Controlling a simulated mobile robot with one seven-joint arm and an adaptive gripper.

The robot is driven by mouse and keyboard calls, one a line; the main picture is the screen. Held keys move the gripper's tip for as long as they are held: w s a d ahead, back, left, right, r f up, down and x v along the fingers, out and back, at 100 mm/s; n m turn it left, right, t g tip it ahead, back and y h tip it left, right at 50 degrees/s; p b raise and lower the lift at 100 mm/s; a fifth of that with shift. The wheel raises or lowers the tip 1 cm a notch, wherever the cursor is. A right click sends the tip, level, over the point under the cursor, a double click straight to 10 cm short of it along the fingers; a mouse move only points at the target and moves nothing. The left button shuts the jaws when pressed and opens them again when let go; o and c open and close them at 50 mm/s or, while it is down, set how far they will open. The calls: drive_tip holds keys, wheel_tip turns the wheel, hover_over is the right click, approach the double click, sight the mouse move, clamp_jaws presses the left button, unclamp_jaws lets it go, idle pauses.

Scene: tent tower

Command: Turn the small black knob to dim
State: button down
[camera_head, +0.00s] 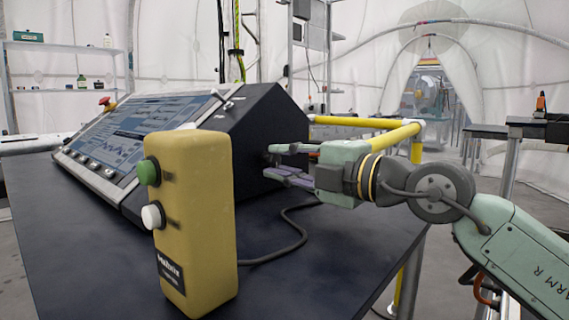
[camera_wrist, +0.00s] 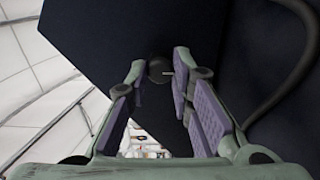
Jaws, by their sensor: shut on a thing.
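The small black knob (camera_wrist: 157,68) sits on the dark side face of the console (camera_head: 262,122). In the wrist view it shows as a dark round shape between my fingertips, with a thin light mark beside it. My gripper (camera_head: 281,161) reaches to that side face from the right, and it also shows in the wrist view (camera_wrist: 160,68). Its two purple-padded fingers are shut on the knob, one on each side. In the head view the fingers mostly hide the knob. Its pointer direction is too dark to read.
A yellow control box (camera_head: 207,235) with a green and a white button stands on the dark table (camera_head: 75,245) in front of the console. A black cable (camera_head: 292,236) runs over the table from it. A yellow rail (camera_head: 365,124) stands behind my gripper.

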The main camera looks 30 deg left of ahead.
idle(0.4)
drive_tip(key=c, duration=1.4)
unclamp_jaws()
drive_tip(key=d, duration=0.4)
drive_tip(key=s+d, duration=0.1)
drive_tip(key=d, duration=0.7)
drive_tip(key=shift+s, duration=0.3)
